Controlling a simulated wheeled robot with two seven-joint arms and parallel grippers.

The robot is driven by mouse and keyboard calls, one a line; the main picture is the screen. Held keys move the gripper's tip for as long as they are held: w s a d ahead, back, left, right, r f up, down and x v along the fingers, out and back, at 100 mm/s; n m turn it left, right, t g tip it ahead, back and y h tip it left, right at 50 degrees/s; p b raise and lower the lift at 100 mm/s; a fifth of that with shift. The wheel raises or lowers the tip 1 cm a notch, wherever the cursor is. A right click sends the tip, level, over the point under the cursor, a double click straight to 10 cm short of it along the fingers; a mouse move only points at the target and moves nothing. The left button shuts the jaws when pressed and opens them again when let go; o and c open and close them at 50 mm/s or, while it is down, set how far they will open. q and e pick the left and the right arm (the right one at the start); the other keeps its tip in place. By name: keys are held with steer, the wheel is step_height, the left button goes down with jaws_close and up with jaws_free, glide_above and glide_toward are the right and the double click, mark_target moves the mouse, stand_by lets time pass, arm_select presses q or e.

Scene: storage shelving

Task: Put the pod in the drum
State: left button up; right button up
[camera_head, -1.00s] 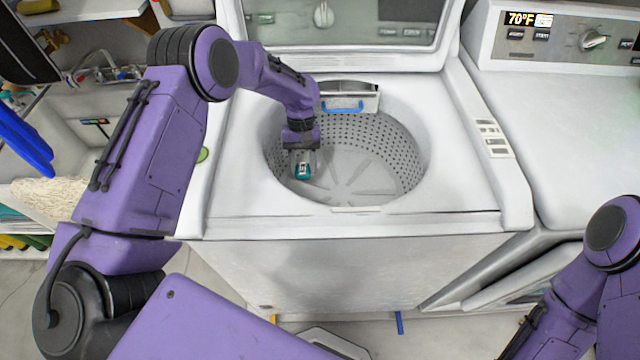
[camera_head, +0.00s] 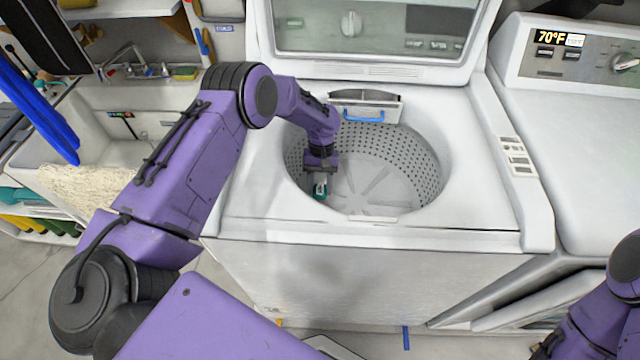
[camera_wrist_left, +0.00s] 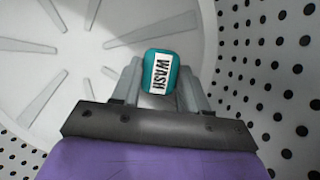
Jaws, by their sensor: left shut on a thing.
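The pod is a small teal block with a white label reading "WASH" (camera_wrist_left: 160,72). In the left wrist view it sits between the two fingers of my left gripper (camera_wrist_left: 158,85), which is shut on it. In the head view the pod (camera_head: 320,186) hangs under my left gripper (camera_head: 320,180) inside the washer's drum (camera_head: 385,165), near its left side. The drum has a perforated wall and a pale finned bottom, and its lid is up. I cannot tell how high the pod is above the bottom. My right arm shows at the lower right, its gripper out of clear view.
The washer's rim (camera_head: 370,227) surrounds the drum. A dispenser with a blue handle (camera_head: 364,117) is at the drum's back edge. A second machine (camera_head: 590,130) stands at the right. A sink (camera_head: 130,125) is at the left. Most of the drum's bottom is clear.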

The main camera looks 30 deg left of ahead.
arm_select(q)
steer(key=o, duration=1)
steer(key=shift+r+p, duration=0.9)
steer(key=shift+r, duration=0.1)
steer(key=shift+w+a+r+b, duration=0.15)
steer(key=shift+w+r+b, duration=0.3)
steer(key=shift+b, duration=0.25)
steer(key=b+v, duration=0.1)
steer(key=v, duration=0.9)
steer(key=shift+s+r, duration=0.1)
